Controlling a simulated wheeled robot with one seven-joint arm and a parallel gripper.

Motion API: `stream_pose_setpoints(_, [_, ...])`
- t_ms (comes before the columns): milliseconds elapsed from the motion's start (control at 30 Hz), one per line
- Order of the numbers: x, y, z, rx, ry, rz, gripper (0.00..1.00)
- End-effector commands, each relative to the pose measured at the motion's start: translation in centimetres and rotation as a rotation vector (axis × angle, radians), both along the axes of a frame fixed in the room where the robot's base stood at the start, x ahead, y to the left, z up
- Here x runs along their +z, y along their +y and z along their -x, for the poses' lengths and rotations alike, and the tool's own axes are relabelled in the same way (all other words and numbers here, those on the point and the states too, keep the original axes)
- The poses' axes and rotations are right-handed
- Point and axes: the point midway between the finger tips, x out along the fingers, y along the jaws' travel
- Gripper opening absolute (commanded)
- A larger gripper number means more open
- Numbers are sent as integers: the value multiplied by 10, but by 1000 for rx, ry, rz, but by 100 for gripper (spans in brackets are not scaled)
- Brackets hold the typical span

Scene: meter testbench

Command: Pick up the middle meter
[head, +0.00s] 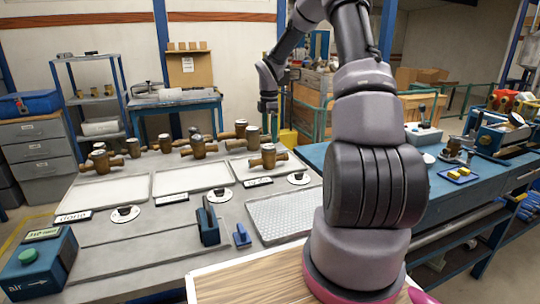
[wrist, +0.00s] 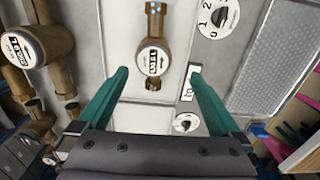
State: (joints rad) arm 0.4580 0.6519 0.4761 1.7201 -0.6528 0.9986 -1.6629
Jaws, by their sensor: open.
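Brass meters with white round tops sit in and behind three white trays in the head view. The middle meter (head: 198,148) is at the middle tray (head: 190,182), a left meter (head: 103,161) at the left tray, a right meter (head: 268,158) at the right tray. My gripper (head: 268,103) is raised above the bench's right side. In the wrist view my gripper (wrist: 157,71) is open and empty, its teal fingers apart. A meter (wrist: 154,58) lies below, between the fingertips in the picture; it looks like the right tray's meter. The gripper body hides what is beneath it.
More meters (head: 240,128) stand behind the trays. Round dials (head: 298,179) and labels lie along the front. A perforated tray (head: 283,213) and a blue upright fixture (head: 207,226) are nearer me. A blue workbench (head: 450,190) stands at right.

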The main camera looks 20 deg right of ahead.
Motion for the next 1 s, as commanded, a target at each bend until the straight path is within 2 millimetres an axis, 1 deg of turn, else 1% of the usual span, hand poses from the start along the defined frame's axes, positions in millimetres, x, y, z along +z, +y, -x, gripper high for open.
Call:
stream_pose_setpoints(33, [-7, -1, -2, 20, 5, -5, 100])
stream_pose_setpoints(100, [-14, -2, -4, 35, 8, -8, 100])
stream_pose_setpoints(167, [-23, -2, -4, 40, 11, -9, 100])
stream_pose_setpoints(300, [-46, -2, -4, 41, 11, -9, 100])
stream_pose_setpoints(400, [-59, -2, -4, 40, 9, -8, 100])
stream_pose_setpoints(667, [-75, -1, -5, 38, 9, -8, 100])
stream_pose_setpoints(900, [-110, 2, -6, 38, 10, -8, 100])
stream_pose_setpoints(1000, [-118, 2, -6, 38, 8, -9, 100])
